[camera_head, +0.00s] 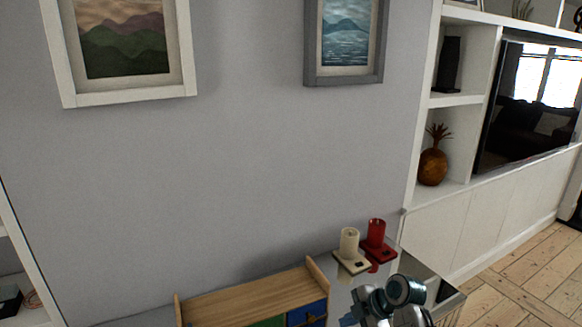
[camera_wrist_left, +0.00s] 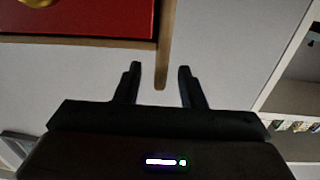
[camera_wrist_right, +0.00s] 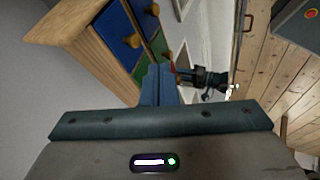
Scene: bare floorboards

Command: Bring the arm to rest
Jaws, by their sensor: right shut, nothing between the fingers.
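My right gripper (camera_wrist_right: 158,75) shows in the right wrist view with its two fingers together and nothing between them. It is close in front of a small wooden cabinet (camera_wrist_right: 80,45) with blue and green drawers; I cannot tell whether it touches it. In the head view my right arm (camera_head: 405,292) shows at the bottom, right of the cabinet. My left gripper (camera_wrist_left: 160,70) shows in the left wrist view with its fingers apart and empty, beside a wooden edge and a red panel (camera_wrist_left: 75,18). My left arm is not in the head view.
The cabinet's wooden top (camera_head: 250,295) is bare. White shelving (camera_head: 410,150) with a television (camera_head: 530,105) is at right. Open floorboards (camera_head: 520,270) lie lower right.

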